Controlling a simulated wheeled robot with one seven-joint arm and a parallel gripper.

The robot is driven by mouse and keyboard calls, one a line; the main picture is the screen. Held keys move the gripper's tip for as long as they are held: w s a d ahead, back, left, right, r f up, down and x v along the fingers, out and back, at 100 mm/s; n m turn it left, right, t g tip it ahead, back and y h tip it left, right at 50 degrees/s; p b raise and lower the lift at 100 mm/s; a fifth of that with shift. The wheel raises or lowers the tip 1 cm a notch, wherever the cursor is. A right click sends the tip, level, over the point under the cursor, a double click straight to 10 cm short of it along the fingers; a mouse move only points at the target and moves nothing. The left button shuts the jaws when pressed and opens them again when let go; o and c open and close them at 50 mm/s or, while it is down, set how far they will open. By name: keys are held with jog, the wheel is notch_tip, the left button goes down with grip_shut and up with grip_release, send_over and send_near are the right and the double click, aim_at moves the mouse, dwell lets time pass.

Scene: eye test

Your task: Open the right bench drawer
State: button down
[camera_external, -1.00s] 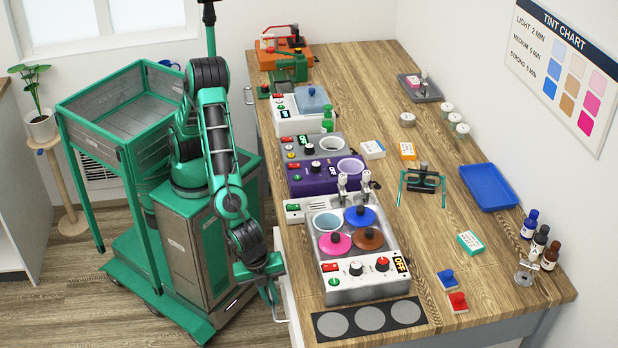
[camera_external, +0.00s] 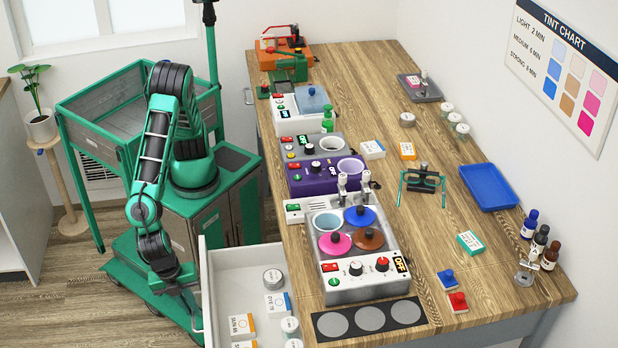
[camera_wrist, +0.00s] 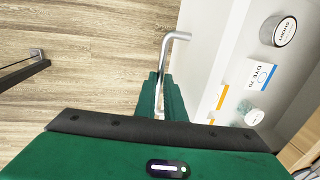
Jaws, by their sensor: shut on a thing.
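The right bench drawer (camera_external: 240,262) is pulled well out from the near side of the bench. It is white, and its inside shows from above. My gripper (camera_external: 190,302) is low at the drawer's outer front in the external view. In the wrist view, the green fingers of my gripper (camera_wrist: 163,88) are closed around the drawer's silver bar handle (camera_wrist: 174,37). The white drawer front (camera_wrist: 200,45) is just right of the handle there. The handle is hard to make out in the external view.
The drawer holds round tins (camera_external: 273,279) and small labelled boxes (camera_external: 242,325). The wooden bench (camera_external: 440,130) carries a wax warmer-like unit with coloured lids (camera_external: 360,290), a blue tray (camera_external: 488,187) and bottles. Wooden floor (camera_external: 60,290) is clear left of my base.

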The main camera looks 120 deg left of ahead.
jog(key=shift+s+d+r, duration=0.1)
jog(key=shift+s+d, duration=0.25)
jog(key=shift+d, duration=0.15)
jog(key=c, duration=1.8)
grip_release()
jog(key=shift+c, duration=0.2)
notch_tip(320, 180, up, 10)
jog(key=s+d, duration=0.1)
jog(key=shift+s+d+r, duration=0.15)
jog(key=shift+d+r, duration=0.05)
jog(key=shift+r, duration=0.05)
